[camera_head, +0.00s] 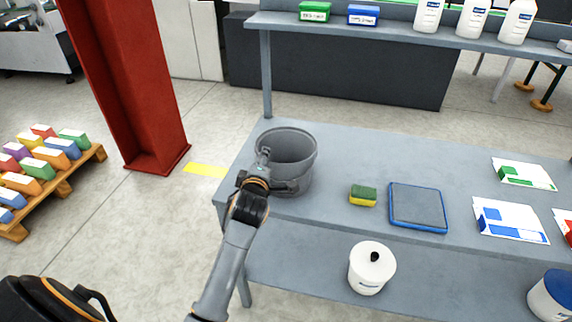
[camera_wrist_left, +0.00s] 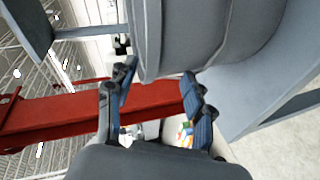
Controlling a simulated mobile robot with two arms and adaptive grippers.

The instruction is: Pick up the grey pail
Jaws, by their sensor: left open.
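The grey pail (camera_head: 295,150) stands upright near the left end of the grey bench top, its open mouth facing up. My left gripper (camera_head: 276,170) is at the pail's near left side, with its fingers open. In the left wrist view the pail (camera_wrist_left: 205,30) fills the upper middle, and the gripper (camera_wrist_left: 160,82) has one finger on each side of the pail's lower-left part. I cannot tell whether either finger touches it. My right gripper is not in view.
A yellow-green sponge (camera_head: 363,195) and a blue-edged tray (camera_head: 418,182) lie right of the pail. A white tub (camera_head: 371,268) stands on the lower shelf. A red column (camera_head: 130,90) rises left of the bench. Bottles (camera_head: 474,18) line the upper shelf.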

